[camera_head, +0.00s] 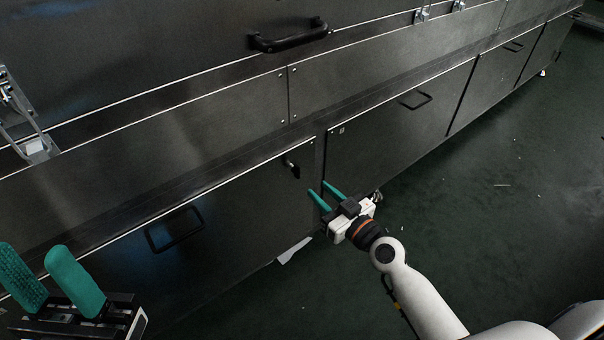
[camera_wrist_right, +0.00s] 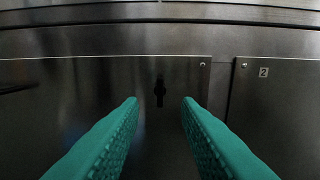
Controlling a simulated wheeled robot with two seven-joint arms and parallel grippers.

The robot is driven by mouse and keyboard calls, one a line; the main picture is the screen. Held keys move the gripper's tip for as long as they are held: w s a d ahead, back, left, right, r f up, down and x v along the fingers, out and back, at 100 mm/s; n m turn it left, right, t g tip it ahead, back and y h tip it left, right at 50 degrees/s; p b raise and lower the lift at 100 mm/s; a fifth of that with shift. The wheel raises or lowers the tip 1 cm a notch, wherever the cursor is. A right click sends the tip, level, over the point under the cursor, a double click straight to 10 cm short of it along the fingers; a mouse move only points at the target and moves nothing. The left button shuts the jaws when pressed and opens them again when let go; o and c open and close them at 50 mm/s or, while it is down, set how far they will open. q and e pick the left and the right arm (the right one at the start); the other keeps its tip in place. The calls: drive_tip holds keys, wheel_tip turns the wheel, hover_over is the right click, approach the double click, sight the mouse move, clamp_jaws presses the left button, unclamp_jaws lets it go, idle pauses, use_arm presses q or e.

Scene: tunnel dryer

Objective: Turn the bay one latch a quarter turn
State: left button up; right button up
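The bay one latch (camera_head: 291,164) is a small black handle near the upper right corner of the left lower panel (camera_head: 215,235). In the right wrist view the latch (camera_wrist_right: 160,90) stands upright, between and beyond my fingertips. My right gripper (camera_head: 328,188) is open and empty, with its teal fingers pointing at the panel just below and right of the latch in the head view. The fingers (camera_wrist_right: 160,102) look apart from the latch. My left gripper (camera_head: 40,262) is open and empty at the lower left of the head view.
A black bar handle (camera_head: 174,229) sits on the same panel. The neighbouring panel (camera_head: 390,125), marked 2 in the wrist view, has its own handle (camera_head: 415,100). A larger handle (camera_head: 290,36) is above. A pale scrap (camera_head: 293,251) lies on the dark green floor (camera_head: 500,190), which is mostly clear at right.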

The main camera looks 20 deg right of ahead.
sight(299, 172)
drive_tip(key=x, duration=0.8)
drive_tip(key=shift+w+f, duration=0.1)
drive_tip(key=shift+w, duration=0.05)
clamp_jaws()
